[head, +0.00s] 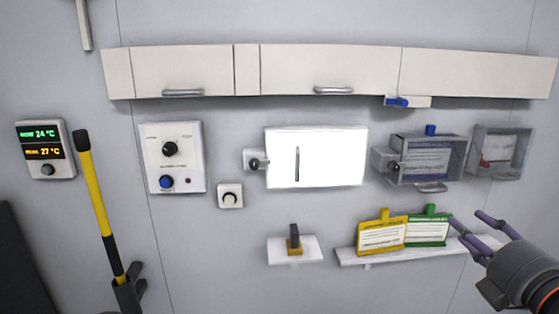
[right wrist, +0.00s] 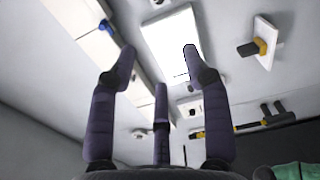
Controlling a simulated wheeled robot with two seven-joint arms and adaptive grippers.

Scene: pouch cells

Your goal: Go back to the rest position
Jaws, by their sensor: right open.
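My right gripper (head: 466,228) is at the lower right of the head view, in front of the right end of the lower shelf. Its purple fingers are spread and nothing is between them. In the right wrist view the open fingers (right wrist: 160,65) stand apart and empty, with the bright white panel (right wrist: 172,45) beyond them. A yellow card holder (head: 382,237) and a green card holder (head: 427,230) stand on the shelf (head: 375,258), left of the gripper. My left gripper is not in view.
Wall cabinets (head: 330,70) run along the top. A lit white panel (head: 335,158), a clear box (head: 430,160) and a second box (head: 500,150) are on the wall. A small shelf (head: 308,251) holds a yellow-black item (head: 294,240). A yellow-black pole (head: 98,205) stands at left.

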